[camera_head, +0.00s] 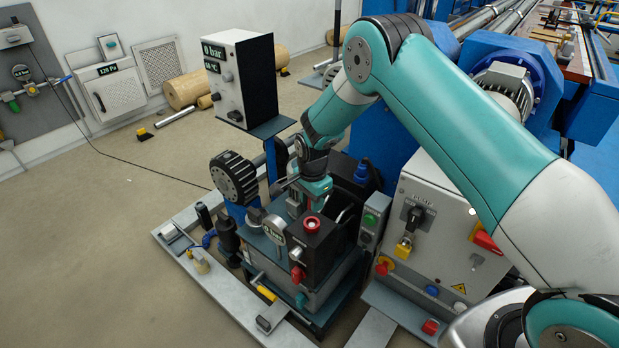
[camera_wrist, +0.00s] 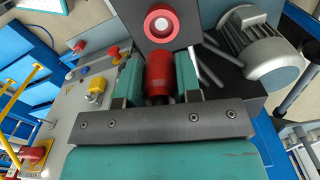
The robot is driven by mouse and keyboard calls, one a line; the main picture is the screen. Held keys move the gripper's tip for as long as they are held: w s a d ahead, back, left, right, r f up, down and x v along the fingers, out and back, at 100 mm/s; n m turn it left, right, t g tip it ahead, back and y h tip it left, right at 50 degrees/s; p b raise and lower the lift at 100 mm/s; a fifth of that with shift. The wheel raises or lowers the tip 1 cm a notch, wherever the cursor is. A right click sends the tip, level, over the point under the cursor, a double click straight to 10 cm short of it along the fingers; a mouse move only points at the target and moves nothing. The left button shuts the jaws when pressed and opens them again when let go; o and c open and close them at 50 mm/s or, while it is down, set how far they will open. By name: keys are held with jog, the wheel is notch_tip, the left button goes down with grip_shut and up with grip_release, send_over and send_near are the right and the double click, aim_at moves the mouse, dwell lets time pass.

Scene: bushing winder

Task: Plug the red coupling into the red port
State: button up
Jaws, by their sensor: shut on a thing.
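My gripper (camera_wrist: 158,74) is shut on the red coupling (camera_wrist: 158,88), a short red cylinder with a darker lower part, between two teal fingers in the wrist view. The red port (camera_wrist: 160,24) is a red ring with a pale centre on a dark block, just beyond the fingertips. In the head view the red port (camera_head: 312,223) is on top of the black block (camera_head: 322,250). My gripper (camera_head: 316,188) is above and behind it there, and the coupling is mostly hidden. The coupling appears apart from the port; the exact gap cannot be told.
A pump cabinet (camera_head: 440,232) with a yellow lock and knobs stands right of the block. A grey motor (camera_wrist: 258,48) is near the port at the right. Open floor lies left.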

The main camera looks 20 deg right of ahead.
jog(key=shift+w+a, duration=0.1)
jog(key=shift+a, duration=0.05)
jog(key=b, duration=0.3)
send_over(311, 225)
jog(key=shift+f, duration=2.3)
jog(key=shift+f+b, duration=1.05)
jog(key=shift+f, duration=0.1)
jog(key=o, duration=0.8)
jog(key=shift+c, duration=0.2)
jog(key=o, duration=0.6)
jog(key=shift+c, duration=0.2)
jog(key=shift+r, duration=0.1)
